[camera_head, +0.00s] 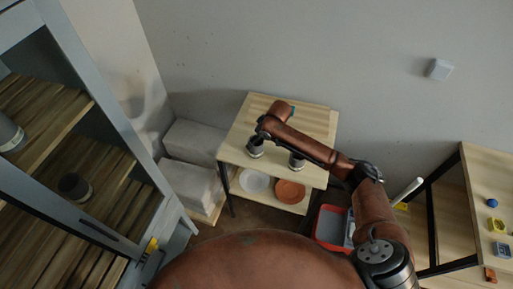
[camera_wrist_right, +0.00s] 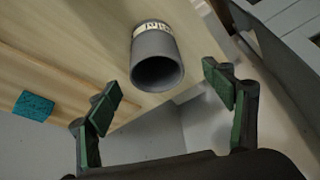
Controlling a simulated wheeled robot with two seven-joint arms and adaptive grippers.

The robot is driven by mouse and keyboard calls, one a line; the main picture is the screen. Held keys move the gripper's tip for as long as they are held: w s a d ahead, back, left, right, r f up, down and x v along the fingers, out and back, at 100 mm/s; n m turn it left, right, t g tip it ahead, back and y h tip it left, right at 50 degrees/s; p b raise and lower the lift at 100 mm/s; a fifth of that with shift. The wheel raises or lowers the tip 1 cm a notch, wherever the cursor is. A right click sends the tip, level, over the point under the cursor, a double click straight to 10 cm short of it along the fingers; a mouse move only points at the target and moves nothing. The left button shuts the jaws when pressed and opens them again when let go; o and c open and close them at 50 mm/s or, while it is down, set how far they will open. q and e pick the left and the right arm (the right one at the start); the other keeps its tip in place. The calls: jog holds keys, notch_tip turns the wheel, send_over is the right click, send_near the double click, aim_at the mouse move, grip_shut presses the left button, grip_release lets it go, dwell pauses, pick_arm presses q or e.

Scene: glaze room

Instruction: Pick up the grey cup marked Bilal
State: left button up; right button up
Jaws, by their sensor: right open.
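A grey cup (camera_wrist_right: 158,58) stands in the right wrist view, its dark open mouth towards the camera. A white band with dark letters shows on its side; I cannot read the name. In the head view, a grey cup (camera_head: 255,150) stands at the front left of the small wooden table, just below my right gripper (camera_head: 262,133). In the right wrist view my right gripper (camera_wrist_right: 161,84) is open, with fingers to either side of the cup and apart from it. A second grey cup (camera_head: 297,162) stands at the table's front right, partly under my arm. My left gripper is not in view.
The small wooden table (camera_head: 240,137) has a lower shelf with a white bowl (camera_head: 254,181) and a terracotta bowl (camera_head: 290,191). A teal sponge (camera_wrist_right: 34,106) lies on top. A grey cabinet (camera_head: 100,120) at left holds cups. A red bin (camera_head: 329,228) stands right of the table.

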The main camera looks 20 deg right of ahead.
aim_at(256, 144)
jog(key=x, duration=0.6)
jog(key=shift+w+d+f+p, duration=0.15)
jog(key=shift+d+f+p, duration=0.1)
jog(key=shift+f+p, duration=0.15)
jog(key=shift+c, duration=0.3)
jog(key=c, duration=1.4)
jog(key=shift+r, duration=0.1)
